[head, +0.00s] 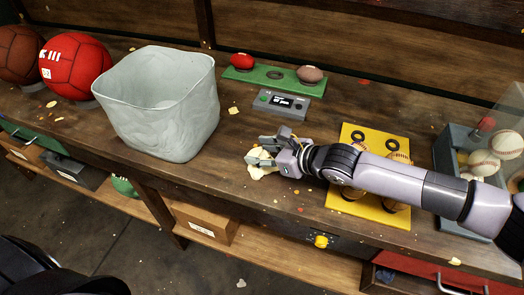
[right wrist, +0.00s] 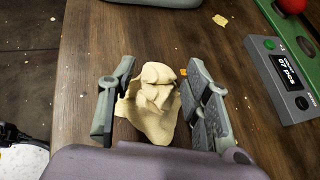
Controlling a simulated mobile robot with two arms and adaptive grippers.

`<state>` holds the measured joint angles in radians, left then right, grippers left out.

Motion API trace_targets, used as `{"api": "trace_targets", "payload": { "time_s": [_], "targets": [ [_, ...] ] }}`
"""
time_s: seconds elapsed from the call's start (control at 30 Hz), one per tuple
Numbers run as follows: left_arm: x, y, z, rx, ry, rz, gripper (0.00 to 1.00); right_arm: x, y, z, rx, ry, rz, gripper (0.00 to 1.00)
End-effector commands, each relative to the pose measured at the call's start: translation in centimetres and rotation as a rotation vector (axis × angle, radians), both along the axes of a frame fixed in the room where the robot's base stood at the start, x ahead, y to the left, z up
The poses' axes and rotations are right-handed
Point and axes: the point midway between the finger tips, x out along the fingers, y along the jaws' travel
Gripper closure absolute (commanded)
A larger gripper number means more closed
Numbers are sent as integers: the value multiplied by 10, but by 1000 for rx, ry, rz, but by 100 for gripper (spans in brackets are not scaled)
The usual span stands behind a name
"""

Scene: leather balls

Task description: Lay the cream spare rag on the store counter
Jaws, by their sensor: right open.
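The cream spare rag (head: 260,163) lies crumpled on the wooden store counter (head: 225,187). In the right wrist view the rag (right wrist: 152,105) is a bunched heap with a spread lower edge. My right gripper (head: 260,150) is open, with its fingers on either side of the rag. In the right wrist view the gripper (right wrist: 155,100) shows a gap between each finger and the rag's raised middle. My left gripper is not in view.
A pale bin (head: 160,110) stands left of the rag. A grey display device (head: 281,104) and a green tray (head: 265,78) lie behind. A yellow board (head: 345,205) with balls is under my right arm. The counter's front edge is close to the rag.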

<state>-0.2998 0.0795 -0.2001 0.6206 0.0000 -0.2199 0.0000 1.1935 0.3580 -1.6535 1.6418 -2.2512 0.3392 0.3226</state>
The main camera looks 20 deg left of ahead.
Motion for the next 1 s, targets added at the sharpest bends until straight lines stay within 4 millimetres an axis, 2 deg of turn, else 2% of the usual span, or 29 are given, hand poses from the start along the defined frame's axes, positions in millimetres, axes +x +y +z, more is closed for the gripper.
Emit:
{"api": "trace_targets", "payload": {
  "time_s": [0.27, 0.73, 1.0],
  "targets": [
    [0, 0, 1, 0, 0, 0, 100, -1, -5, 4, 0, 0, -1, 55],
    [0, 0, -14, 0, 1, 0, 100, -29, -82, 48, 1, -2, -3, 55],
    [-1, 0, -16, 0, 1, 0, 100, -36, -99, 60, 0, 0, 0, 55]
  ]
}}
